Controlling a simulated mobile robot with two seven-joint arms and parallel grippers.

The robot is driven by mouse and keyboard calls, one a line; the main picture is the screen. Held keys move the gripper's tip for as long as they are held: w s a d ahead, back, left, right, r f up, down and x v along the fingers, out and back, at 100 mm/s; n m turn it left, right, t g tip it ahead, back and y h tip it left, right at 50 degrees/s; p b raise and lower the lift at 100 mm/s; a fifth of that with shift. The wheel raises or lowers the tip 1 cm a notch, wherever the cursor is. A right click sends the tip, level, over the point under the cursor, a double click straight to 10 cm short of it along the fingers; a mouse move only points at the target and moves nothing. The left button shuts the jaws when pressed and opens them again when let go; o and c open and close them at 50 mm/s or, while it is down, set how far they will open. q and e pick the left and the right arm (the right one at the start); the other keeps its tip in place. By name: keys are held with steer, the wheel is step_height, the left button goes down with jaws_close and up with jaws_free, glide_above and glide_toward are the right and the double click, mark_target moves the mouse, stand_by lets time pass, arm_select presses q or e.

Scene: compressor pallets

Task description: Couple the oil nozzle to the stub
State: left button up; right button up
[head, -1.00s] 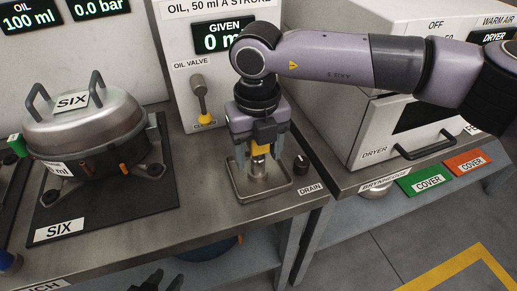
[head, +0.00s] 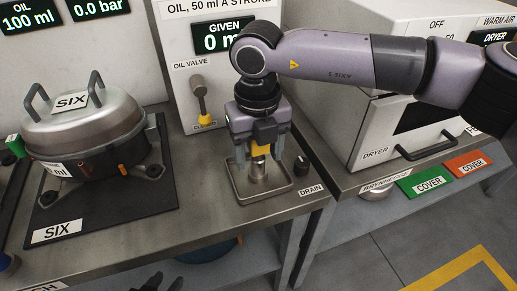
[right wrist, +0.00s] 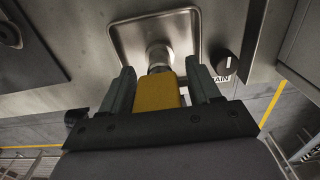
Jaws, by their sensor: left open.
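The oil nozzle (head: 260,150) has a yellow body over a metal lower part and stands upright in the small metal drain tray (head: 238,193). My right gripper (head: 260,157) points down over it. Its fingers stand on either side of the yellow body with narrow gaps, so it looks open around it. The right wrist view shows the yellow body (right wrist: 157,92) between the two fingers. A compressor (head: 85,125) marked SIX sits on a dark pallet (head: 110,215) at the left; I cannot tell which fitting is the stub. My left gripper (head: 157,283) is open and empty at the bottom edge, partly cut off.
The oil panel behind has a lever valve (head: 199,98) at CLOSED. A black drain knob (head: 301,165) is right of the tray. A dryer (head: 400,130) stands at the right, with green (head: 425,181) and orange (head: 468,163) cover plates before it. The bench front between pallet and tray is clear.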

steer(key=shift+f, duration=0.15)
jaws_close()
steer(key=shift+r+p, duration=1.4)
steer(key=shift+r, duration=1.75)
